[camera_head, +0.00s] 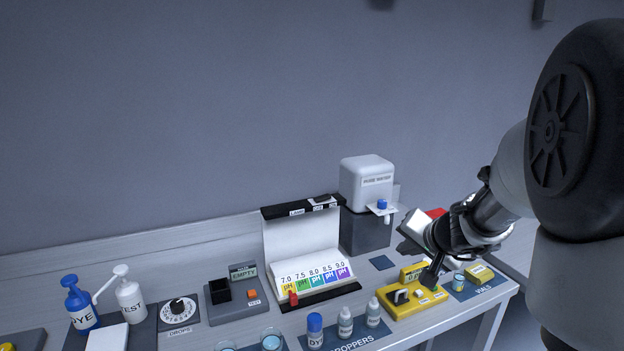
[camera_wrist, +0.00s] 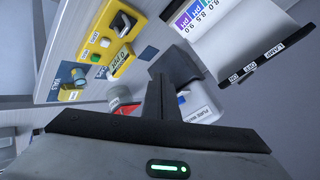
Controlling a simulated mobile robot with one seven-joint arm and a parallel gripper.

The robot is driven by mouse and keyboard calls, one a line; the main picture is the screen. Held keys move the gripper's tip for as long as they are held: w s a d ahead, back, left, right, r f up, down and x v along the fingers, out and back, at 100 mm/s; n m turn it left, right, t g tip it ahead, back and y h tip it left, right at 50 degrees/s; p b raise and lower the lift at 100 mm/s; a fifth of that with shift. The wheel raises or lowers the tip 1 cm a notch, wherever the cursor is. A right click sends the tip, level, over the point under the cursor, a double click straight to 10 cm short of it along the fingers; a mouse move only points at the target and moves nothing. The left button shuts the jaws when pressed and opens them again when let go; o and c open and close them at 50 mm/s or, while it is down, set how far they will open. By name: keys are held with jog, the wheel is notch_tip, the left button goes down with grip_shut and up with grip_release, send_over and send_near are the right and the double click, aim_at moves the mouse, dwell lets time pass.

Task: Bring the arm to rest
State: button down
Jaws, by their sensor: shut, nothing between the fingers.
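My gripper (camera_head: 432,278) is at the end of my arm, over the right part of the bench, with its dark fingers pointing down near the yellow meter (camera_head: 412,300). In the wrist view my gripper (camera_wrist: 164,82) shows its fingers together with nothing between them. The yellow meter also shows in the wrist view (camera_wrist: 117,62). Whether the fingertips touch the meter or hang above it I cannot tell.
The bench (camera_head: 227,333) holds a white water dispenser (camera_head: 367,183), a pH colour chart stand (camera_head: 300,238), dropper bottles (camera_head: 315,330), a blue pump bottle (camera_head: 80,303) and a white pump bottle (camera_head: 129,300). A small vial (camera_head: 458,281) stands right of the meter. The wall behind is bare.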

jog(key=s+a+r+n+g+y+p, duration=0.25)
jog(key=s+a+r+n+p, duration=0.2)
jog(key=s+a+r, duration=0.8)
jog(key=s+d+r+n+h+p, duration=0.1)
jog(key=s+h, duration=0.1)
jog(key=s, duration=0.6)
jog(key=s+d+r+n+g+h+p, duration=0.1)
jog(key=s+r+n+p, duration=0.1)
jog(key=s, duration=0.6)
jog(key=shift+s+h+p, duration=0.25)
jog(key=shift+h+p, duration=0.05)
jog(key=shift+h, duration=0.05)
jog(key=shift+d+r+g, duration=0.1)
jog(key=shift+g, duration=0.15)
